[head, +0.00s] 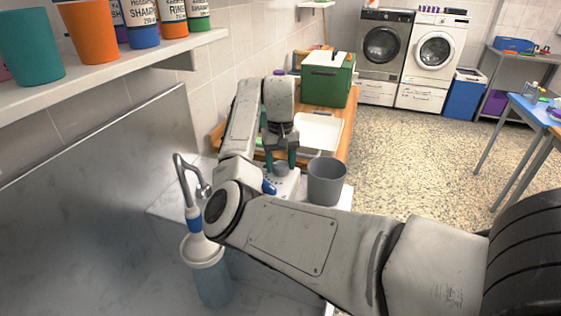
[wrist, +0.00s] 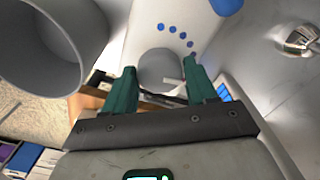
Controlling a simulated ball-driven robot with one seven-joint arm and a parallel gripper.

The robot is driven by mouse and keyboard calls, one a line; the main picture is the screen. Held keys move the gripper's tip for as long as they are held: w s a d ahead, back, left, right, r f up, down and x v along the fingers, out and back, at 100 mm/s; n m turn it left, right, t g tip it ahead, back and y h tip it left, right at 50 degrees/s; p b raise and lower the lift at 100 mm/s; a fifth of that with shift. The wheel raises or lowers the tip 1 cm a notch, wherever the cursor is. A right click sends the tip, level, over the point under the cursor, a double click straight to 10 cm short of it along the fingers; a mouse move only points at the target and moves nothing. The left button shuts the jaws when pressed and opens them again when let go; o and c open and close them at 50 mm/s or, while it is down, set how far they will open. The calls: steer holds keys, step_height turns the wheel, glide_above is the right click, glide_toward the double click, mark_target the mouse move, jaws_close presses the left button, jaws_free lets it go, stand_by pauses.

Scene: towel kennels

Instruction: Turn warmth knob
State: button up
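The warmth knob is a grey round knob (head: 281,169) on a white panel beside the tub. In the wrist view the knob (wrist: 158,66) shows a paler bar on its face, pointing right, and an arc of several blue dots on the panel around it. My gripper (head: 280,162) points down over the knob. In the wrist view its green fingers (wrist: 160,80) stand apart on either side of the knob, with narrow gaps seeming to show. The gripper is open; I cannot tell how deep the fingers reach along the knob.
A grey bucket (head: 326,181) stands close right of the gripper; it looms left in the wrist view (wrist: 40,45). A curved metal tap (head: 181,180) and a white-lidded container (head: 209,275) are at left. A green box (head: 327,80) stands behind on the wooden bench.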

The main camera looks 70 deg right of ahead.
mark_target(281, 164)
steer(key=o, duration=0.4)
steer(key=shift+c, duration=0.2)
step_height(281, 164, up, 11)
steer(key=shift+f+p, duration=0.15)
steer(key=shift+p, duration=0.25)
stand_by(0.4)
